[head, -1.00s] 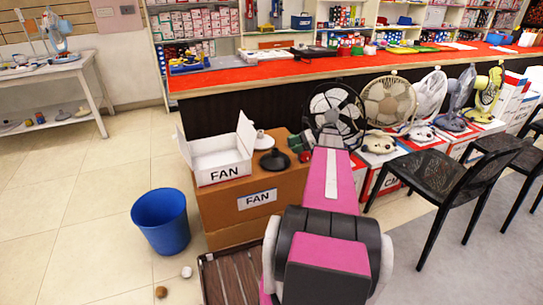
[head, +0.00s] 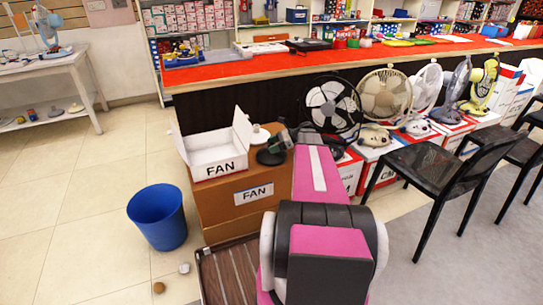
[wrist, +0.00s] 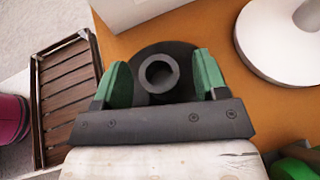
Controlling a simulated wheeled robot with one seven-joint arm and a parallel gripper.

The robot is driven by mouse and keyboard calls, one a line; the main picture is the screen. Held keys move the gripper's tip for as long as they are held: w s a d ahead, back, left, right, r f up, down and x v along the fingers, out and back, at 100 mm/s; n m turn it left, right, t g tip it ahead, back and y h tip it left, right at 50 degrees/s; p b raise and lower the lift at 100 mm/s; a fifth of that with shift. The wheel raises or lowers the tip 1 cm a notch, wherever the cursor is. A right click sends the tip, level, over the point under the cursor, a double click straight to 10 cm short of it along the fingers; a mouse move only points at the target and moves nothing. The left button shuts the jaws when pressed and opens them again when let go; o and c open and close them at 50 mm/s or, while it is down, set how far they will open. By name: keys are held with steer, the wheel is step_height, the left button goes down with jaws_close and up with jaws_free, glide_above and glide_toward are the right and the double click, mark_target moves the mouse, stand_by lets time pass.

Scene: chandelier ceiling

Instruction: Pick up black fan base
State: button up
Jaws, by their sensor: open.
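The black fan base (head: 270,157) sits on top of the brown cardboard box, in front of a white fan base (head: 260,134). In the wrist view the black fan base (wrist: 158,55) shows as a round disc with an upright hollow stem in its middle. My gripper (wrist: 162,78) is open, with one green fingertip on each side of the stem. The near part of the disc is hidden behind the gripper. In the head view my gripper (head: 283,142) is just above and beside the black fan base. I cannot tell whether the fingers touch it.
An open white box (head: 218,158) marked FAN stands left of the bases on the brown box (head: 222,208). A blue bin (head: 158,220) and a slatted wooden crate (head: 228,275) stand on the floor. Several fans and a black chair (head: 430,170) are at the right.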

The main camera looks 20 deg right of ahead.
steer(key=shift+w+a+f, duration=0.15)
steer(key=shift+a+f, duration=0.1)
steer(key=shift+a, duration=0.3)
jaws_close()
steer(key=shift+r, duration=0.15)
